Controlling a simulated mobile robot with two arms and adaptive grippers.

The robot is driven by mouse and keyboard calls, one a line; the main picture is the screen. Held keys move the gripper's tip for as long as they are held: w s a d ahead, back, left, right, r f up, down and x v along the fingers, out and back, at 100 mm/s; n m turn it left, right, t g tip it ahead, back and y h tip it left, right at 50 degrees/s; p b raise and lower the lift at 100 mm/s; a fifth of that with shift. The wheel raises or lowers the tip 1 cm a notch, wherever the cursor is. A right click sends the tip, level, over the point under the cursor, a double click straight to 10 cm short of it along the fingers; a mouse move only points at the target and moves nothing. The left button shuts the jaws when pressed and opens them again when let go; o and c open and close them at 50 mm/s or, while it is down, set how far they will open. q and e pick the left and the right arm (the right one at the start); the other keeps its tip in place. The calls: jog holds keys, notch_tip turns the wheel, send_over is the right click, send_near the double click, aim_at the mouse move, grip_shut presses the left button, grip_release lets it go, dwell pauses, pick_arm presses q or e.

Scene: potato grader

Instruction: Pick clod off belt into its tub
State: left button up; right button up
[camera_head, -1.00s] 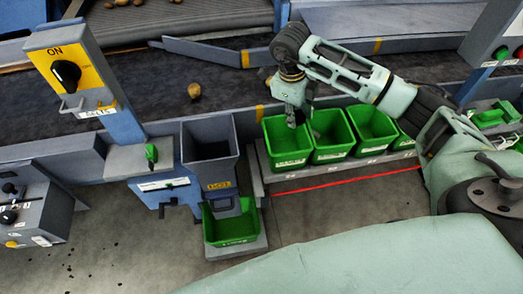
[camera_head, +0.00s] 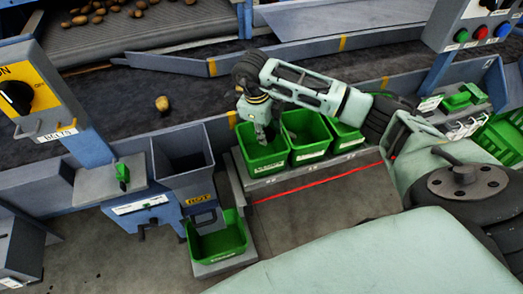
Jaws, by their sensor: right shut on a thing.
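My right gripper (camera_head: 266,134) reaches in from the right and points down at the leftmost green tub (camera_head: 264,164) of the row beside the belt. Its fingertips are over the tub's opening, near the back rim. It is shut on a small lump, taken to be the clod, which the fingers mostly hide. The dark belt (camera_head: 110,115) runs behind the tubs. One yellow-brown lump, like a potato, (camera_head: 162,104) lies on it, left of my gripper. My left gripper is not in view.
More green tubs (camera_head: 307,153) stand to the right in the row. A grey hopper (camera_head: 183,165) with a green bin (camera_head: 219,252) below stands left of it. A yellow ON switch box (camera_head: 18,88) rises at left. Several potatoes (camera_head: 98,12) lie on the upper conveyor.

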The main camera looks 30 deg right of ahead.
jog(key=o, duration=1.3)
jog(key=shift+c, duration=0.2)
notch_tip(320, 180, up, 12)
jog(key=a, duration=0.2)
jog(key=shift+f, duration=0.1)
